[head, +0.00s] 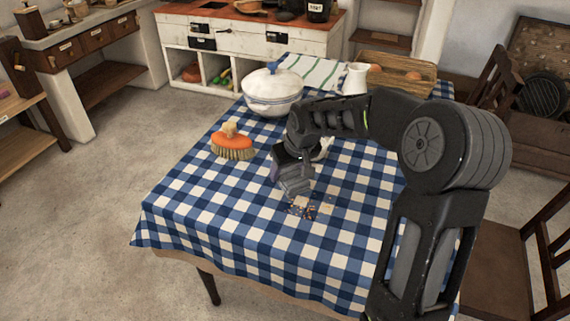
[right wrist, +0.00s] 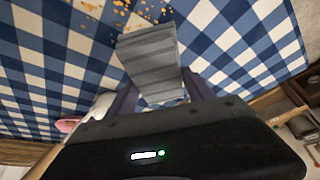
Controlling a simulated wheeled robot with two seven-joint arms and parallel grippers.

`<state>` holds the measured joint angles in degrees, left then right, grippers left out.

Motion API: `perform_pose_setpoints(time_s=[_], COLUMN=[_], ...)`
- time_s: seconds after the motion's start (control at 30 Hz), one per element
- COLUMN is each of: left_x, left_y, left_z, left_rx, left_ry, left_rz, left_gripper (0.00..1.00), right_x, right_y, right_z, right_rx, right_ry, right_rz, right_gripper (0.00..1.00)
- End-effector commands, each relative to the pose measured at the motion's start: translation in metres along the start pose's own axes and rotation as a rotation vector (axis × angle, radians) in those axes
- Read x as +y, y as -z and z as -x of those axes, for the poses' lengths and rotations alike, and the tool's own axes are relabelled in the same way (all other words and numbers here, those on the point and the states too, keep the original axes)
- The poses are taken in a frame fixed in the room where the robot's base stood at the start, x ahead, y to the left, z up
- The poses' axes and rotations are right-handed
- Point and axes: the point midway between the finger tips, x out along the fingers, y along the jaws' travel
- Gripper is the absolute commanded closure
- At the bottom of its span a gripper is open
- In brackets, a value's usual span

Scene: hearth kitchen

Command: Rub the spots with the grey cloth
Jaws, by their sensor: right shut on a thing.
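The grey cloth (head: 296,187) is a folded, striped pad held between the fingers of my right gripper (head: 290,172). In the right wrist view the cloth (right wrist: 150,58) sticks out past the fingers of the gripper (right wrist: 160,92), which is shut on it. The orange-brown spots (head: 305,211) lie in a small patch on the blue and white checked tablecloth, just on the near side of the cloth. The spots (right wrist: 142,9) also show along the top of the right wrist view, some beside the cloth. I cannot tell whether the cloth touches the table. My left gripper is out of view.
On the checked table (head: 200,205) stand an orange brush (head: 232,148), a white lidded pot (head: 272,92), a white jug (head: 355,79) and a wooden tray (head: 405,68). A white item is partly hidden behind my right gripper. The near and left tabletop is clear. Chairs stand at right.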

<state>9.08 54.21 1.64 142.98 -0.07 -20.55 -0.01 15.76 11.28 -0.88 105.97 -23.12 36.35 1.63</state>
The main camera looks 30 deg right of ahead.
Motion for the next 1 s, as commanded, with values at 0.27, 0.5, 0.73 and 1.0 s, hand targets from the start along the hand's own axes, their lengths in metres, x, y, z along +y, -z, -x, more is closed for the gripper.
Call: perform_pose_setpoints(time_s=[0.27, 0.5, 0.73, 1.0], left_x=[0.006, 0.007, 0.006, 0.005], left_y=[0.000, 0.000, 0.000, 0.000], left_z=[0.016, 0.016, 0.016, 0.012], left_rx=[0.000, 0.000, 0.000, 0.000], left_ry=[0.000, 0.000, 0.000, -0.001], left_rz=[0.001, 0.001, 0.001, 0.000], left_gripper=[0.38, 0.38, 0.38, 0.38], right_x=[-0.001, -0.001, -0.001, -0.001], right_y=[0.011, 0.012, 0.012, 0.012], right_z=[0.021, 0.022, 0.022, 0.020], right_rx=[0.001, 0.001, 0.001, 0.001], right_ry=[0.000, 0.000, 0.000, 0.001], right_rz=[0.000, 0.000, 0.000, 0.001], right_gripper=[0.71, 0.71, 0.71, 0.71])
